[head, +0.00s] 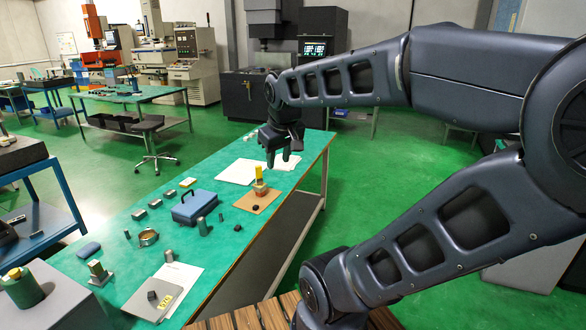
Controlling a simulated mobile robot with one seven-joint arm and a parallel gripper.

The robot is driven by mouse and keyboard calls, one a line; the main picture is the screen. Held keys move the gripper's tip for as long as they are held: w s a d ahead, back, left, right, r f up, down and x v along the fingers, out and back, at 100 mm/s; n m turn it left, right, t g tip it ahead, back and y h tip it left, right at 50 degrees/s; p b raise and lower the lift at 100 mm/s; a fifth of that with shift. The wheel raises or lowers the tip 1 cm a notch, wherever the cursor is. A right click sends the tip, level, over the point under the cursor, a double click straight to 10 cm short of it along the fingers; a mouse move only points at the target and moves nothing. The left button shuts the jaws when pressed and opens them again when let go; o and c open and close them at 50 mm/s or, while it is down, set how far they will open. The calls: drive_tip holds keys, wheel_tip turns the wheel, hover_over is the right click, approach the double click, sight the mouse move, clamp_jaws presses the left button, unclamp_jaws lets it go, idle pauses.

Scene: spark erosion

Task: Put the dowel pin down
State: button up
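My gripper (279,161) hangs over the far part of the green-topped table (232,240), fingers pointing down. It is above and a little right of the yellow-topped piece. The two fingers look slightly apart. They are small and dark here, and I cannot tell whether anything is held between them. I cannot make out a dowel pin for certain.
A blue case (195,206), a brown board (258,202) bearing a yellow-topped piece (260,183), white sheets (240,172), a metal ring (148,238) and a grey plate (153,299) lie on the table. Several grey blocks sit left of the case. Bare green tabletop lies between them.

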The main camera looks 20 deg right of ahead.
drive_tip(key=s+d+f+m, duration=0.1)
drive_tip(key=s, duration=0.1)
drive_tip(key=s+d+f+m, duration=0.1)
drive_tip(key=m, duration=0.1)
drive_tip(key=shift+s+d+f, duration=0.1)
drive_tip(key=shift+s+d, duration=0.2)
drive_tip(key=shift+s, duration=0.05)
idle(1.0)
